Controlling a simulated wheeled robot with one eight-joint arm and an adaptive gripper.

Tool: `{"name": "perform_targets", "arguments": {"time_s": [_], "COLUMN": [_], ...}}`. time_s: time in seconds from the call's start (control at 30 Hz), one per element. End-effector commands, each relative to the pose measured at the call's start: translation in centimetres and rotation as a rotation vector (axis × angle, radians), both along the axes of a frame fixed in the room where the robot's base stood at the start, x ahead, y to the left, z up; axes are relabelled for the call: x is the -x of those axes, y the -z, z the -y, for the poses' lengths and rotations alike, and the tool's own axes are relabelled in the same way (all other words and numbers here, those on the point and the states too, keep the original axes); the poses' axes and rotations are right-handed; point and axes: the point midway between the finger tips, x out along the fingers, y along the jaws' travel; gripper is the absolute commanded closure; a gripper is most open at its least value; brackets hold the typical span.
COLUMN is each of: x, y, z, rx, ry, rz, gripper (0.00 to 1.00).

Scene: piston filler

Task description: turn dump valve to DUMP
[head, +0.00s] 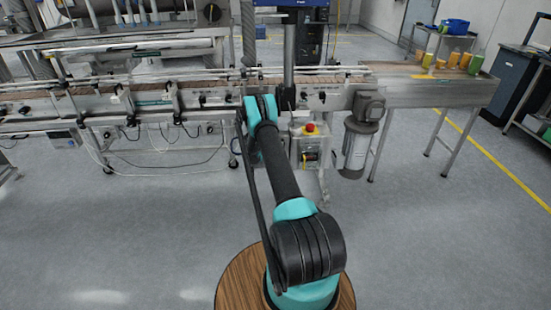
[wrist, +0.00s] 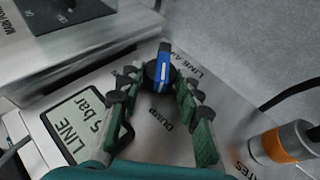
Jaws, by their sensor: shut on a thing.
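In the wrist view, the dump valve's blue and black handle (wrist: 161,70) stands on a metal panel with its long side running roughly up and down the picture. The word DUMP is printed just below it and LINE AIR to its upper right. My gripper (wrist: 160,84) has its green and black fingers on either side of the handle and is shut on it. The fingers partly cover the panel around the valve. In the head view my arm hides the gripper and the valve.
A display reading LINE 5 bar (wrist: 82,120) sits left of the fingers. An orange-ringed cylindrical fitting (wrist: 282,143) stands at the right. In the head view, a conveyor (head: 420,90) spans the scene, with a red emergency button (head: 310,128) near my arm. The front floor is open.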

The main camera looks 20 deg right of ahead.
Motion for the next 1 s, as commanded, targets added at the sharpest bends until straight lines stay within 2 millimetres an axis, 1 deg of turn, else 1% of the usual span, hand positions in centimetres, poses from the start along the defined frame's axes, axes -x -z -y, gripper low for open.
{"name": "perform_targets", "arguments": {"time_s": [0.07,0.1,0.23,0.53,0.67,0.77,1.0], "x": [0.0,0.0,0.0,0.0,0.2,0.4,1.5], "y": [0.0,0.0,0.0,0.0,-0.7,-1.8,-5.3], "z": [0.0,0.0,0.0,-0.1,-0.7,-1.7,-4.9], "rx": [-0.001,-0.001,-0.001,-0.001,-0.002,-0.001,-0.001], "ry": [0.0,0.0,0.0,0.0,-0.001,-0.003,-0.002], "rz": [0.0,0.001,0.001,0.0,0.001,0.001,0.0], "gripper": [0.95,0.62,0.46,0.45,0.45,0.45,0.45]}}
